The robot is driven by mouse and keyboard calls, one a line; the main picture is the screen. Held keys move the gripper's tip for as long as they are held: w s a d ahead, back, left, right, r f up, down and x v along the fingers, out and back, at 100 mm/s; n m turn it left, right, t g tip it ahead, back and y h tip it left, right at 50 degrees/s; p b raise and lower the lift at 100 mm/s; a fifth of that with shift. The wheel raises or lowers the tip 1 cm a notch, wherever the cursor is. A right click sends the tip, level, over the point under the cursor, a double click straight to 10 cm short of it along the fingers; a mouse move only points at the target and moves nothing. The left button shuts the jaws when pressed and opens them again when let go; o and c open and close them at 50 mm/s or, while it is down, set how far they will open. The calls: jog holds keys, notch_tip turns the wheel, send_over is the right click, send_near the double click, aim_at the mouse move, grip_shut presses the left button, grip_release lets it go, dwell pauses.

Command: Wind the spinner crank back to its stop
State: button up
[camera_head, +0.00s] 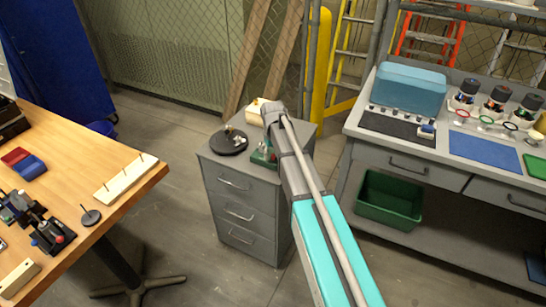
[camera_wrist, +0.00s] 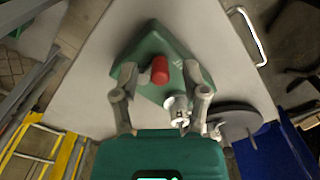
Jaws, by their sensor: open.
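The spinner is a dark green angular block (camera_wrist: 150,50) on the grey cabinet top, with a red upright knob (camera_wrist: 160,70) that looks like its crank handle. In the wrist view my gripper (camera_wrist: 159,72) is open. One finger is left of the red knob and the other right of it, with gaps on both sides. I cannot tell how far the fingertips are above the block. The crank arm under the knob and its stop are not clear. In the head view the green block (camera_head: 262,158) is partly hidden by my arm.
A dark round plate (camera_head: 229,141) with small metal parts lies left of the block on the grey cabinet (camera_head: 240,190). A cream block (camera_head: 255,111) stands behind. A wooden table (camera_head: 120,160) is at left, a grey workbench (camera_head: 355,130) at right.

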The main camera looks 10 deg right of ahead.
grip_shut()
dwell(0.3)
jog(key=shift+a+m, duration=0.1)
jog(key=shift+m, duration=0.4)
grip_release()
jog(key=shift+n, duration=0.3)
